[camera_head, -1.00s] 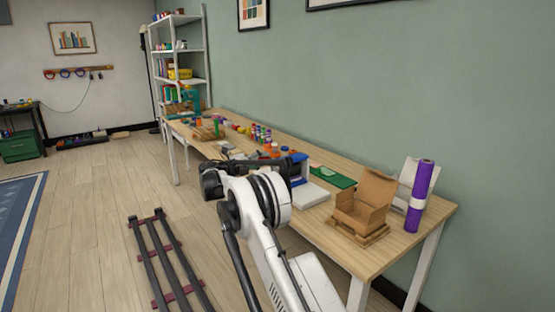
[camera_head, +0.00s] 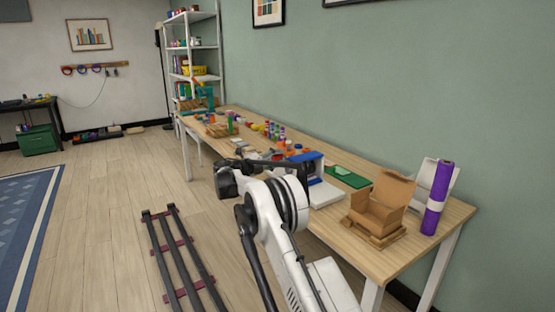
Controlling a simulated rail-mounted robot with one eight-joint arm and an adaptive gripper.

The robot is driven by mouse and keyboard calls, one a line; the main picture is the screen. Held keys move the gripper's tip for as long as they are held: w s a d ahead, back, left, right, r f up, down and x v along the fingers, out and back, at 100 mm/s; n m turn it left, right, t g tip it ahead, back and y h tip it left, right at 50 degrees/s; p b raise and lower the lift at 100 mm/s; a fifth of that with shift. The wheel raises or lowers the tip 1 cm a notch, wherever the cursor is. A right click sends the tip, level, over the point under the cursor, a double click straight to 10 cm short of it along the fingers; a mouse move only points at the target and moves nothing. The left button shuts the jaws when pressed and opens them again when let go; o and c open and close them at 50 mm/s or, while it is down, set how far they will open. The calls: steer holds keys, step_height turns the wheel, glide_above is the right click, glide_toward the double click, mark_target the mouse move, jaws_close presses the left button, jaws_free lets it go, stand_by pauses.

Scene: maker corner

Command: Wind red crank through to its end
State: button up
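I cannot make out a red crank for certain; small red and orange bits (camera_head: 277,154) show on the workbench just behind my arm. A blue and white device (camera_head: 325,192) stands on the bench beside them, partly covered by my arm. The dark end of my arm reaches up in front of the bench's front edge. No fingers can be made out there, so I cannot tell whether my gripper is open or shut, or whether it touches anything.
The long wooden workbench (camera_head: 352,247) runs along the green wall. An open cardboard box (camera_head: 382,197) and a purple roll (camera_head: 437,200) stand at its near end. Several small jars stand farther back. Dark rails (camera_head: 181,258) lie on the floor.

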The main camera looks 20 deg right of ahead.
steer(key=shift+a+r, duration=0.1)
steer(key=shift+a, duration=0.25)
steer(key=s+a, duration=0.1)
steer(key=a, duration=1)
steer(key=shift+s+a, duration=0.2)
steer(key=shift+s, duration=0.1)
